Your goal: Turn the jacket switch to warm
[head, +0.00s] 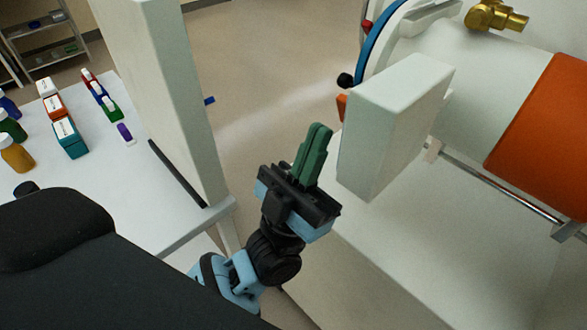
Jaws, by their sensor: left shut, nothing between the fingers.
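My left gripper (319,128) has green fingers and is shut and empty, pointing up in the middle of the head view. It is just left of a pale box (398,110) mounted in front of a white cylinder (460,70). An orange jacket (545,130) wraps the cylinder at the right. No jacket switch shows on the faces of the box that I can see; the box's far-left side is turned away. I cannot tell whether the fingers touch the box. My right gripper is not in view.
A white bench (110,170) at the left holds several bottles and small boxes. A tall white post (175,90) stands between it and my gripper. A blue ring (375,45) with a black knob and a brass fitting (495,17) are at the top. Bare floor lies between.

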